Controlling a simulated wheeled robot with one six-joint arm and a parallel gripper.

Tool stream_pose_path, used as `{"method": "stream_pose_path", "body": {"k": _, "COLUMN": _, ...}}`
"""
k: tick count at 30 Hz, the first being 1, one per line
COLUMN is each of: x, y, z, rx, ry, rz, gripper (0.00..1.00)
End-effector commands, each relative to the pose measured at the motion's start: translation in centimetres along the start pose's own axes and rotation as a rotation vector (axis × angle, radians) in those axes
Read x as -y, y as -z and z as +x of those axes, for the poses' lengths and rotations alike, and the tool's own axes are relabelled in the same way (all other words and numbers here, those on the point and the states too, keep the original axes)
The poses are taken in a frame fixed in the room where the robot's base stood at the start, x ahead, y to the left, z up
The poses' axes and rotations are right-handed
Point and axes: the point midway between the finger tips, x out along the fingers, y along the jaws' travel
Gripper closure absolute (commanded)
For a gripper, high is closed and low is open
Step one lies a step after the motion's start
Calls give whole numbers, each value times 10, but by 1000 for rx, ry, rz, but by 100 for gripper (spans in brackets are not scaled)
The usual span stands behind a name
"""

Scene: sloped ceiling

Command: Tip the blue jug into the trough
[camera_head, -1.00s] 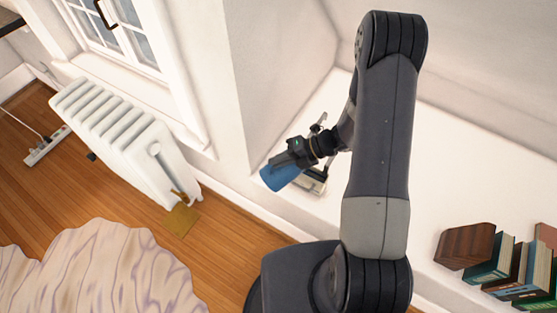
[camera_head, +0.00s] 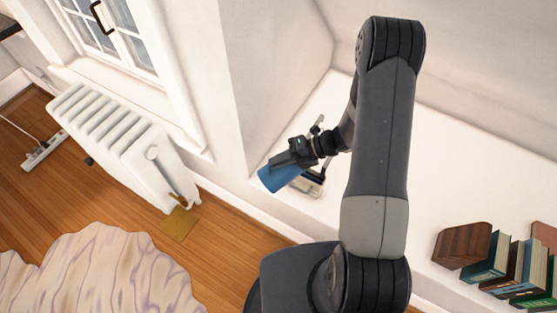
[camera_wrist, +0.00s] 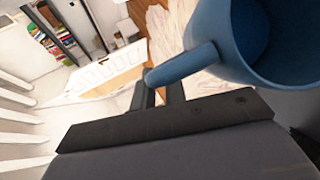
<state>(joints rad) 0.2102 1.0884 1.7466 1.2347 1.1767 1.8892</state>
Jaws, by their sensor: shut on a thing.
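The blue jug (camera_head: 275,179) is held by my gripper (camera_head: 293,160) and lies tilted, over or beside a small tray-like thing on the white ledge. In the wrist view the jug (camera_wrist: 262,42) fills the upper right, and its handle sits between the fingers of my gripper (camera_wrist: 160,92), which are shut on it. I can see part of the jug's dark blue inside, and I cannot make out any contents. The tray-like thing (camera_head: 312,185), perhaps the trough, shows only in part behind the jug and gripper.
A white radiator (camera_head: 125,145) stands under the window at the left. Several books (camera_head: 510,265) and a brown block (camera_head: 462,245) stand at the ledge's right end. A pale rug (camera_head: 95,275) lies on the wooden floor. The ledge (camera_head: 435,165) is bare between.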

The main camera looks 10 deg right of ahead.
Motion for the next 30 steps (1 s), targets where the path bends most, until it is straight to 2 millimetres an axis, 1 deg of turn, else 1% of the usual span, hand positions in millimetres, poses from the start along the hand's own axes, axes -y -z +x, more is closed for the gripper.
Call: {"method": "stream_pose_path", "body": {"k": 30, "x": -4, "y": -5, "z": -13, "rx": -14, "ry": -76, "rz": 29, "gripper": 100}}
